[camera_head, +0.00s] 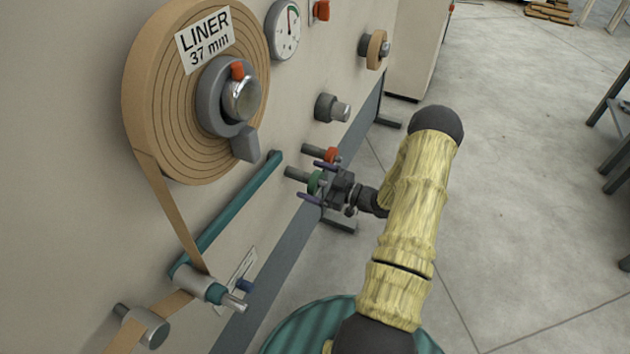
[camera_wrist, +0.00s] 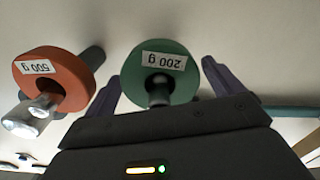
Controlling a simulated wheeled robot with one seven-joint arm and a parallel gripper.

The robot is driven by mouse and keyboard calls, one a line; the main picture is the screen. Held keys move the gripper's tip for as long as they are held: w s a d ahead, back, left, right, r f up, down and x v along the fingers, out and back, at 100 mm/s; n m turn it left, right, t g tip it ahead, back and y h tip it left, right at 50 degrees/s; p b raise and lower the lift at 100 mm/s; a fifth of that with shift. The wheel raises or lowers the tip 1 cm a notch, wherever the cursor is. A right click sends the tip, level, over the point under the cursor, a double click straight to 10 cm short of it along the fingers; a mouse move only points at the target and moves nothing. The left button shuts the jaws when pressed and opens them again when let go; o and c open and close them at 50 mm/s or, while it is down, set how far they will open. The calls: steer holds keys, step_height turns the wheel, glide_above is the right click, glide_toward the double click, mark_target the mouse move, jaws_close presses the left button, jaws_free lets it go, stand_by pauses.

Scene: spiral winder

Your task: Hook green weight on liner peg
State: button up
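The green weight (camera_head: 314,182) hangs on a grey peg (camera_head: 294,174) on the machine's front panel. It is a disc labelled 200 g, face-on in the wrist view (camera_wrist: 181,62), with the label upside down. My gripper (camera_head: 310,181) is at the green weight, its purple fingers on either side of the disc. The fingers look open, with small gaps beside the disc. A teal arm (camera_head: 232,213) under the liner roll carries a roller with a metal pin (camera_head: 235,303). I cannot tell which is the liner peg.
An orange 500 g weight (camera_wrist: 62,78) hangs beside the green one, close to my left finger in the wrist view. The liner roll (camera_head: 150,100) and its tan web (camera_head: 175,215) occupy the panel's left side.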

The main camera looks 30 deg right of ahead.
steer(key=shift+s+d, duration=0.1)
steer(key=v, duration=1.7)
steer(key=shift+p, duration=0.3)
steer(key=shift+d, duration=0.1)
steer(key=shift+s+f, duration=0.1)
